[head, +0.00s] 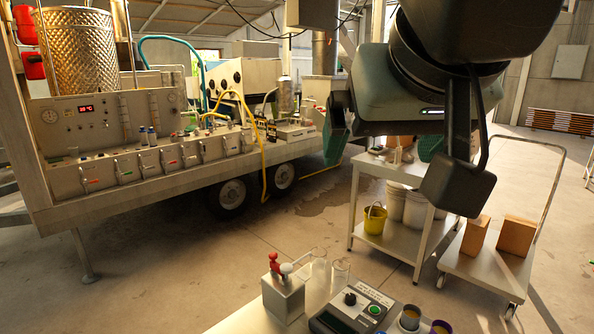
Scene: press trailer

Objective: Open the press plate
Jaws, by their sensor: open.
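My gripper (394,184) hangs large in the upper right of the head view, close to the camera. Its two dark fingers are spread wide, with nothing between them. A grey metal device (293,132), flat and low, sits at the right end of the trailer deck, left of my gripper's left finger. It may be the press, but it is small, and I cannot tell its plate or whether that is open or shut. My gripper appears apart from it.
The trailer (130,190) carries a control panel (110,122) and a steel tank (80,55). A yellow hose (264,165) hangs over its edge. A white shelf table (385,180) and a cart (490,265) with boxes stand right. A control box (350,315) sits in front.

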